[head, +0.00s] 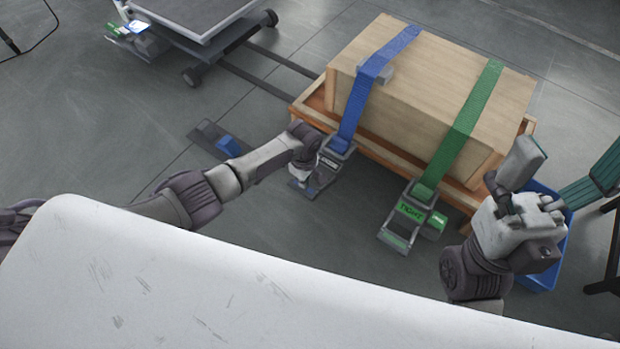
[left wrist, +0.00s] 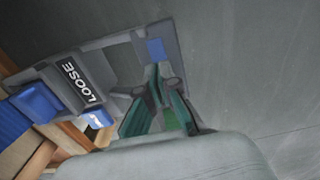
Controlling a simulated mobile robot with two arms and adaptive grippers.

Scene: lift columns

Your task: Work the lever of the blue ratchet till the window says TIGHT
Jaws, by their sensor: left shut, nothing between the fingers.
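The blue strap (head: 378,62) runs over a wooden box (head: 440,85) to the blue ratchet (head: 330,163) at its lower end. In the left wrist view, the ratchet's window (left wrist: 79,82) reads LOOSE. Its grey lever frame (left wrist: 105,42) reaches right to a blue patch (left wrist: 156,50). My left gripper (head: 299,172) is at the ratchet's lever end. Its dark green fingers (left wrist: 160,80) are shut and empty beside the lever; contact is unclear. My right gripper (head: 522,163) is right of the box, its fingers not clearly visible.
The green strap (head: 470,110) ends in a green ratchet (head: 410,215) whose window reads TIGHT. The box sits on a wooden pallet (head: 310,101). A cart (head: 200,32) stands upper left, a blue bin (head: 545,272) at right. Another blue-and-grey piece (head: 228,146) lies on the floor.

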